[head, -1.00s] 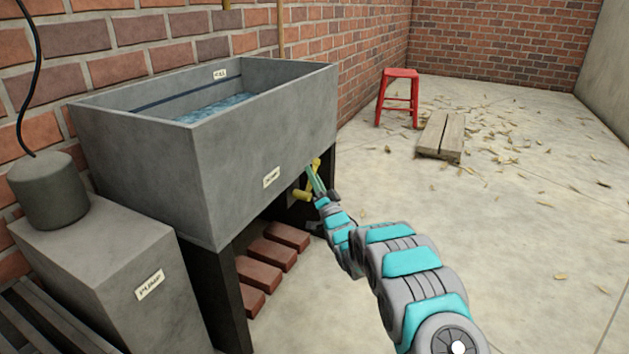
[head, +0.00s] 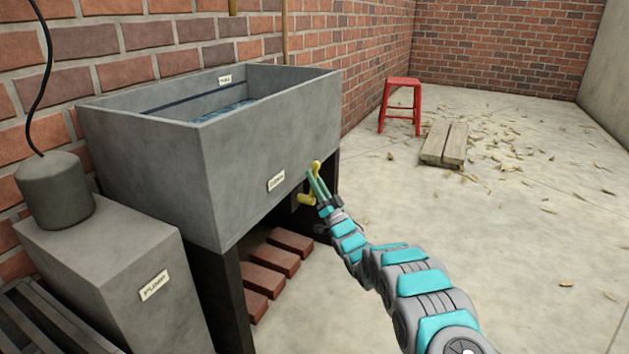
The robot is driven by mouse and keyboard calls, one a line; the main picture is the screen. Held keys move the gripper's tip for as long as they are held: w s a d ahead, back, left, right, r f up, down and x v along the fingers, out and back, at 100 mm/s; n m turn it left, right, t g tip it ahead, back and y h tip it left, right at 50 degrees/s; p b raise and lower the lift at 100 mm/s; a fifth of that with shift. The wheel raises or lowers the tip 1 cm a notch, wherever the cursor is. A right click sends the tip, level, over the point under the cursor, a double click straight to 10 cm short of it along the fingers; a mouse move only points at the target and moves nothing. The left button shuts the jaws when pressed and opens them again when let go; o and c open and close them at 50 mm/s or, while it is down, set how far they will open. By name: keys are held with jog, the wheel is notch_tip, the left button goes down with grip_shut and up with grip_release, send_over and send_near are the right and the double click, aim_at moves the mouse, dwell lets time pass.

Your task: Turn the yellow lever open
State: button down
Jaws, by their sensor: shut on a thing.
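The yellow lever (head: 316,167) is below the front lower edge of the grey tank (head: 270,145), near its right end. Its upper end shows beside my fingers. A yellow valve part (head: 307,199) shows just below. My gripper (head: 314,180) reaches in from the lower right and its green fingers are shut on the lever. The fingers hide much of the lever, so its exact angle is hard to tell. Blue water (head: 232,108) shows inside the tank.
A labelled grey pump block (head: 110,275) stands at the left. Several bricks (head: 270,270) lie under the tank. A red stool (head: 401,105) and a wooden pallet (head: 444,142) stand farther back. The floor at the right is open, with scattered leaves.

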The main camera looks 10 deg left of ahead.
jog(key=c, duration=0.8)
grip_release()
jog(key=shift+o, duration=0.2)
jog(key=v, duration=0.8)
jog(key=shift+p, duration=0.35)
jog(key=shift+a+r, duration=0.1)
